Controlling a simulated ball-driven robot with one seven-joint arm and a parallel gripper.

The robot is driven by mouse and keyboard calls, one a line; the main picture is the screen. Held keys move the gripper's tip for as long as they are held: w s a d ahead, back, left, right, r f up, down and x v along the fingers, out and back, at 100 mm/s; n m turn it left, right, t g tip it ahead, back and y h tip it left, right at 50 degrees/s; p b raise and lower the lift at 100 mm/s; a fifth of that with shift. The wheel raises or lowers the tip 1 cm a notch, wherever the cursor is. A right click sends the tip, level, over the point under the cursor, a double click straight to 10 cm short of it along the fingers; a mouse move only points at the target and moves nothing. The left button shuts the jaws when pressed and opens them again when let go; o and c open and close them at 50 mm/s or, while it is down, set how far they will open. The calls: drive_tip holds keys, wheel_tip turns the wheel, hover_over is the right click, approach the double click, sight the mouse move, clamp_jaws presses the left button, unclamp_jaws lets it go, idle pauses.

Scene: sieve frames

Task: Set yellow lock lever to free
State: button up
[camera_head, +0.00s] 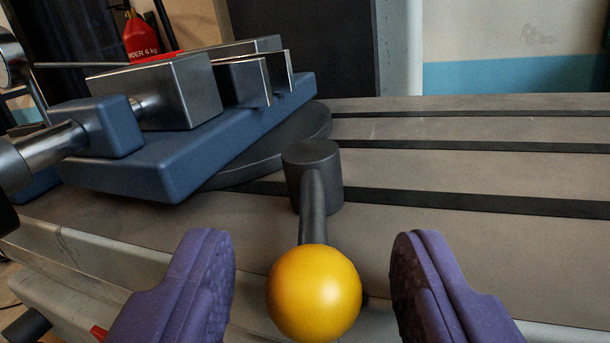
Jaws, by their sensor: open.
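The yellow lock lever has a round yellow knob (314,292) on a dark rod (312,205). The rod runs back to a short dark cylindrical hub (312,165) on the table. The knob points toward me, over the table's front edge. My gripper (315,275) is open, with one purple padded finger on each side of the knob. A gap shows between the knob and each finger, so neither seems to touch it. No lock or free marking is visible.
A blue vise (190,150) with grey metal jaws sits on a dark round base (275,150) at the left. The slotted grey table (470,170) is clear on the right. A red fire extinguisher (139,38) stands behind.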

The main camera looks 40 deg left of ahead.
sight(323, 180)
drive_tip(key=shift+x, duration=1.45)
drive_tip(key=shift+c, duration=0.2)
clamp_jaws()
drive_tip(key=shift+w+d+n+g+y+b, duration=0.2)
drive_tip(key=shift+d+n+g+y+b, duration=0.2)
drive_tip(key=shift+n+g+y, duration=0.15)
drive_tip(key=shift+w+d+n+g+y, duration=0.15)
drive_tip(key=shift+n+g+y, duration=0.4)
drive_tip(key=shift+g+y, duration=0.1)
drive_tip(key=shift+w+d+n+g+y, duration=0.1)
drive_tip(key=shift+w+n+g+y, duration=0.1)
drive_tip(key=shift+n+g+y, duration=0.35)
drive_tip(key=shift+o, duration=0.2)
unclamp_jaws()
